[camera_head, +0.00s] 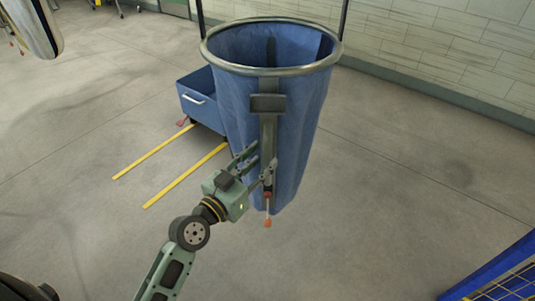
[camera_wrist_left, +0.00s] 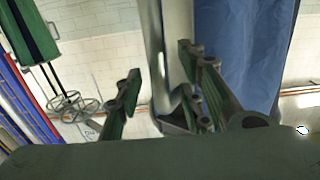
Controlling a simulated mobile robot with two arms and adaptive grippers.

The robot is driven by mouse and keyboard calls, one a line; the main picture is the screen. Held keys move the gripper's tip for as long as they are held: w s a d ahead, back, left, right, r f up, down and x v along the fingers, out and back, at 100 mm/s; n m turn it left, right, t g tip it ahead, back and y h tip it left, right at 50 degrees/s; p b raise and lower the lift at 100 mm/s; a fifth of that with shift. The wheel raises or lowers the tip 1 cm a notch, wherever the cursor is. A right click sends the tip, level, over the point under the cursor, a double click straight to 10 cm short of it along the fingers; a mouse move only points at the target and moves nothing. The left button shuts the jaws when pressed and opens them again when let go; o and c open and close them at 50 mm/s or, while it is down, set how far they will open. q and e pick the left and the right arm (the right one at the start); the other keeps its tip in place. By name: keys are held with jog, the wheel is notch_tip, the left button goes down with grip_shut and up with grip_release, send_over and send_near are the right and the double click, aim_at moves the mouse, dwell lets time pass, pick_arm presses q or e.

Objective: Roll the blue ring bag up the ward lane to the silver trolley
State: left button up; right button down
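The blue ring bag (camera_head: 301,125) stands in the middle of the head view, hanging from a round metal ring (camera_head: 327,61). A grey upright post (camera_head: 268,135) with a small plate runs down its front. My left gripper (camera_head: 257,168) is at the lower part of this post, one finger on each side. In the left wrist view the fingers (camera_wrist_left: 162,95) are spread, with the pale post (camera_wrist_left: 176,45) between them, and a gap shows on the left. The blue bag (camera_wrist_left: 245,50) is at the right there. My right gripper is not in view. I cannot make out a silver trolley.
A blue cart box (camera_head: 197,97) with a handle stands behind the bag at left. A blue frame with yellow mesh (camera_head: 505,278) is at the lower right. A tiled wall (camera_head: 450,50) runs along the back right. Floor at right is clear.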

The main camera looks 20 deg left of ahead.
pick_arm(q)
jog(key=shift+w+d+r, duration=0.15)
jog(key=shift+w+d, duration=0.15)
jog(key=shift+w, duration=0.35)
jog(key=shift+w+d, duration=0.15)
jog(key=shift+w, duration=0.2)
jog(key=shift+w+d, duration=0.1)
jog(key=shift+w, duration=0.25)
jog(key=c, duration=0.5)
grip_shut()
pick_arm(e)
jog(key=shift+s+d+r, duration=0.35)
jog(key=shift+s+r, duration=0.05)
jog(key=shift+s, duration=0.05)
